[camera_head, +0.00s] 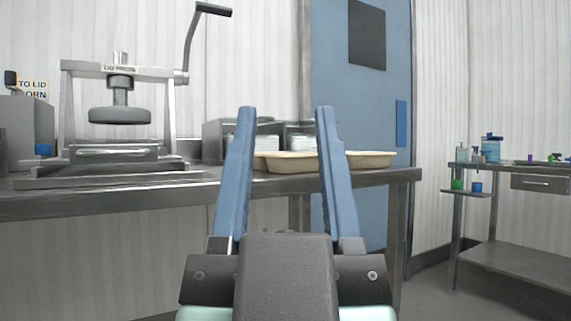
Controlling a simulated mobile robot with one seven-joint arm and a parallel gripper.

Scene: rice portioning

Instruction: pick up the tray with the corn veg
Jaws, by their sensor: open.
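A shallow beige tray (287,163) stands on the steel table near its right end. Its contents cannot be seen from this low angle, so I cannot tell whether it holds corn veg. The right part of a beige tray shape also shows past my right finger. My gripper (285,110) is open and empty, with its two long blue fingers pointing forward. In the picture the fingers stand to either side of the tray's middle and cover parts of it. The gripper appears nearer to me than the tray, and I see no contact.
A lid press (119,115) with a raised crank stands on the left of the steel table (110,202). Metal containers (228,140) stand behind the tray. A blue door (362,100) is behind the table. A side bench (520,262) with bottles is at the right, with open floor before it.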

